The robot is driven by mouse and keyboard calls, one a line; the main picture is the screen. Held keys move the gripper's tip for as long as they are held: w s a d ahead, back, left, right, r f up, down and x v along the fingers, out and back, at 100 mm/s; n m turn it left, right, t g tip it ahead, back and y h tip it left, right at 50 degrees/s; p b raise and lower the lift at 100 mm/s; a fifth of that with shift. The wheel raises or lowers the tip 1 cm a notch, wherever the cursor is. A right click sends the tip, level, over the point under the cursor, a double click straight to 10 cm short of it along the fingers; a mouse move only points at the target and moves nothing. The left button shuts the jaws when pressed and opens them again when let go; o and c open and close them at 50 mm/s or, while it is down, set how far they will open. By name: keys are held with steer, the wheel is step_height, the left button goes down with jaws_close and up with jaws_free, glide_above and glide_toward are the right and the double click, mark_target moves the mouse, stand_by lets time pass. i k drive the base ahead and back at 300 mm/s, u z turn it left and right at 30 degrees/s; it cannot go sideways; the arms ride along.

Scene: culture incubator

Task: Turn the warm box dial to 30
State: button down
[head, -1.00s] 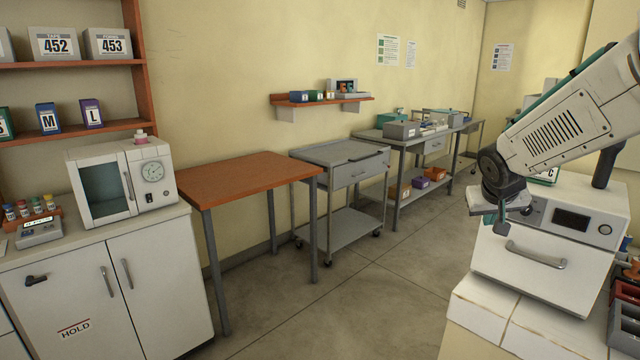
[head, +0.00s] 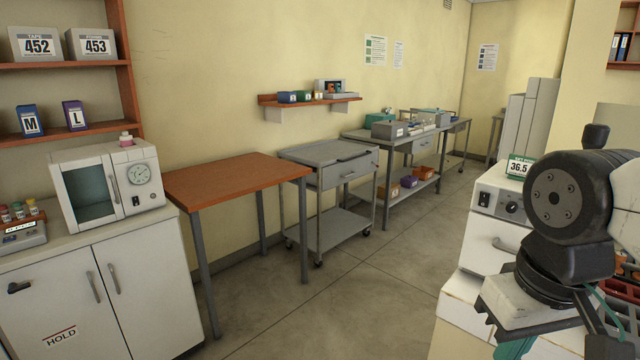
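A white box with a dark glass door (head: 88,195) stands on the left cabinet top. A round pale dial (head: 141,173) with a pointer is on its front right, above a small dark switch; its reading is too small to tell. A second white appliance (head: 491,240) stands at the right, with a dark knob (head: 512,207) on its front and a card reading 36.5 (head: 519,167) on top; my arm hides part of it. I cannot tell from labels which is the warm box. My gripper (head: 515,343) is at the lower right, apart from the left box; its fingertips are partly cut off.
The left cabinet (head: 110,290) bears a HOLD label and a rack of small vials. An orange-topped table (head: 235,178) and a grey cart (head: 330,155) stand along the wall. A long bench (head: 395,140) is farther back. The middle floor is clear.

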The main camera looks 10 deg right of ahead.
mark_target(511, 207)
steer(key=z, duration=0.85)
